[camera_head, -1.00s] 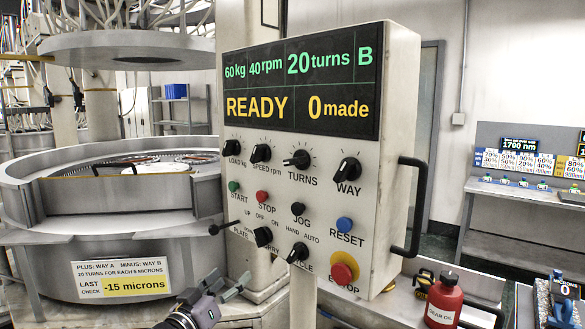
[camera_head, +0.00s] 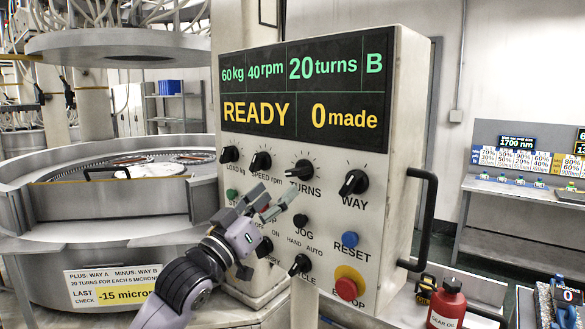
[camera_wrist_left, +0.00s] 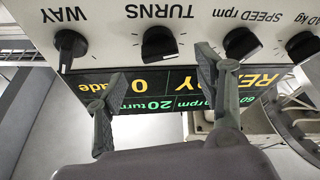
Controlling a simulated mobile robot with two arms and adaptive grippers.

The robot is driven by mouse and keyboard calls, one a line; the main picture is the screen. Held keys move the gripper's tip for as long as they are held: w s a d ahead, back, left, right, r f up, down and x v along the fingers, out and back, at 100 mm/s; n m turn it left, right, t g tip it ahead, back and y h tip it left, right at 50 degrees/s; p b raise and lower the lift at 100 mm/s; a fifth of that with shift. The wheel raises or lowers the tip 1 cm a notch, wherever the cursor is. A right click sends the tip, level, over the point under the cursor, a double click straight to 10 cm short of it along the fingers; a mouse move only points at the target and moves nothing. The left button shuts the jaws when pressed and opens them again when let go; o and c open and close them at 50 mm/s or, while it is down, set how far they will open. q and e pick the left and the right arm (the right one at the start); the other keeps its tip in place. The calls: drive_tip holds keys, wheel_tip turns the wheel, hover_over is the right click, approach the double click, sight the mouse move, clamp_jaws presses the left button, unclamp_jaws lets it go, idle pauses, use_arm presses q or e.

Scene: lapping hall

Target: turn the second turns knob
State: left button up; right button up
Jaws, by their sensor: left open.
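The black TURNS knob (camera_head: 300,170) is on the white control panel (camera_head: 330,220), between the SPEED rpm knob (camera_head: 261,161) and the WAY knob (camera_head: 354,182). The panel's display (camera_head: 305,95) reads 60 kg, 40 rpm, 20 turns, B, READY and 0 made. My left gripper (camera_head: 279,198) is open and empty in front of the panel, just below and left of the TURNS knob. In the left wrist view, upside down, the TURNS knob (camera_wrist_left: 159,45) shows between the two spread fingers, beyond their tips. No contact is visible. My right gripper is not in view.
A dark handle (camera_head: 418,220) sticks out on the panel's right side. A red emergency stop (camera_head: 348,285) is low on the panel. A red oil can (camera_head: 447,301) stands at the lower right. A round lapping machine (camera_head: 90,235) fills the left.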

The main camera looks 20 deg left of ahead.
sight(293, 176)
use_arm(q)
drive_tip(key=p+x, duration=0.2)
drive_tip(key=x, duration=0.5)
drive_tip(key=shift+s, duration=0.1)
drive_tip(key=shift+c, duration=0.5)
drive_tip(key=shift+c, duration=0.6)
drive_tip(key=c, duration=0.9)
